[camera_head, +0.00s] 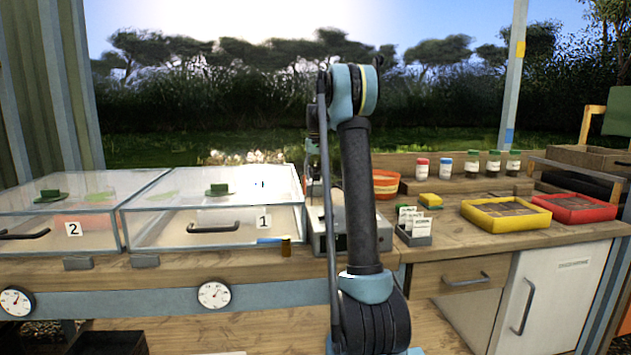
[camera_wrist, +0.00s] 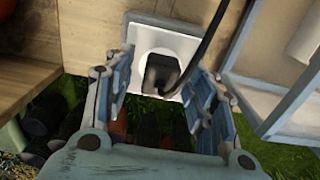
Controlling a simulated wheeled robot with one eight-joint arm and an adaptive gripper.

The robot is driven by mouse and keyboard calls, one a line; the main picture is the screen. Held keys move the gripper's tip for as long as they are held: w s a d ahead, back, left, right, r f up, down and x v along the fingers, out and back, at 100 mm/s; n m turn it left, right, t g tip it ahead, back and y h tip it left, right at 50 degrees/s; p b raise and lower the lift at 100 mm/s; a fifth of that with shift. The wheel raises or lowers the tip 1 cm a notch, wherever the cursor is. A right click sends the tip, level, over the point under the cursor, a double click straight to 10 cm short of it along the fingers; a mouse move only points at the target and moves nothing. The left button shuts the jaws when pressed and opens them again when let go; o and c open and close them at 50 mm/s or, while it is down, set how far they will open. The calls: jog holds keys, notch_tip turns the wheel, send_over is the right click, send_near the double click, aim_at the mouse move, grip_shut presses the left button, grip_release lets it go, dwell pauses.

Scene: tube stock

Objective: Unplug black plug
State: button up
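The black plug (camera_wrist: 161,74) sits in a white wall socket (camera_wrist: 183,44) in the wrist view, with a black cable (camera_wrist: 208,42) running up from it to the upper right. My gripper (camera_wrist: 158,88) is open in the wrist view, with one blue-grey finger on each side of the plug. A gap shows between the plug and each finger. How deep the fingertips reach along the plug is hard to tell. In the head view, my arm covers the middle of the scene, and neither my gripper nor the plug shows.
Clear boxes marked 2 (camera_head: 75,228) and 1 (camera_head: 263,222) stand on the left counter. A yellow tray (camera_head: 506,229) and a red tray (camera_head: 575,221) stand on the right. In the wrist view, a pale blue-grey frame (camera_wrist: 262,95) lies close right of my gripper.

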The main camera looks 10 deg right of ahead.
aim_at(316, 173)
grip_shut()
jog(key=shift+r, duration=2.85)
jog(key=shift+r, duration=0.15)
